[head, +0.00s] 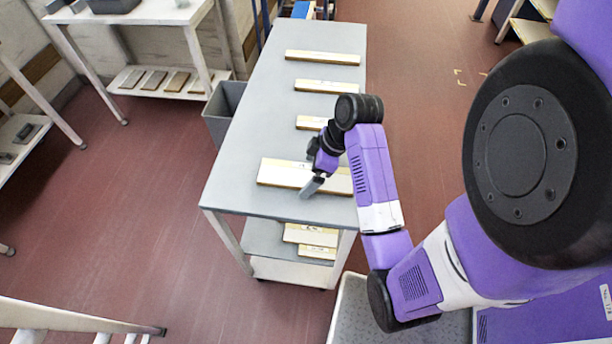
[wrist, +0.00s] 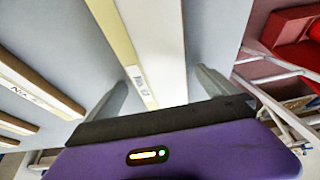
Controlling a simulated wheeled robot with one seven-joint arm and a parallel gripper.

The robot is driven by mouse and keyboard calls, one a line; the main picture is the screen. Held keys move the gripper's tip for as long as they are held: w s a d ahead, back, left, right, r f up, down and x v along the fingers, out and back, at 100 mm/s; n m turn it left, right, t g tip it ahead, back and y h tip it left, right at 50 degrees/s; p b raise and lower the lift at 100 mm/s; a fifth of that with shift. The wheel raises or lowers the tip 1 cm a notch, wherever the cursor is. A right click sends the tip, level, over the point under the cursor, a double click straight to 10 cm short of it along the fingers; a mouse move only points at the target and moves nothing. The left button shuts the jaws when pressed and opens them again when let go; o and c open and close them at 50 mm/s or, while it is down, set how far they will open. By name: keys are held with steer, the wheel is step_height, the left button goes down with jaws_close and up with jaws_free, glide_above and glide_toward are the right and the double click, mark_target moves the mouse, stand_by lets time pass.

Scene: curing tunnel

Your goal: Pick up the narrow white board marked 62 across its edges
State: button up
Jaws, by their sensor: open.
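A white board with a yellowish strip along one side (head: 285,174) lies flat near the front end of the grey table. My gripper (head: 312,185) is open and empty over it. In the wrist view, this white board (wrist: 155,35) runs between my two fingers (wrist: 163,83), one beyond each long edge. A small label (wrist: 138,82) shows on its strip, but I cannot read a 62 there. Whether the fingertips are beside the board or above it, I cannot tell. My gripper and forearm hide part of the board in the head view.
Other pale boards lie farther back on the grey table (head: 255,120): a short one (head: 309,122), a middle one (head: 328,86) and a long one (head: 322,57). More boards (head: 310,234) lie on its lower shelf. A grey bin (head: 222,112) stands at its left.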

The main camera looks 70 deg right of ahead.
steer(key=shift+c, duration=0.5)
steer(key=c, duration=1.4)
steer(key=shift+c, duration=0.4)
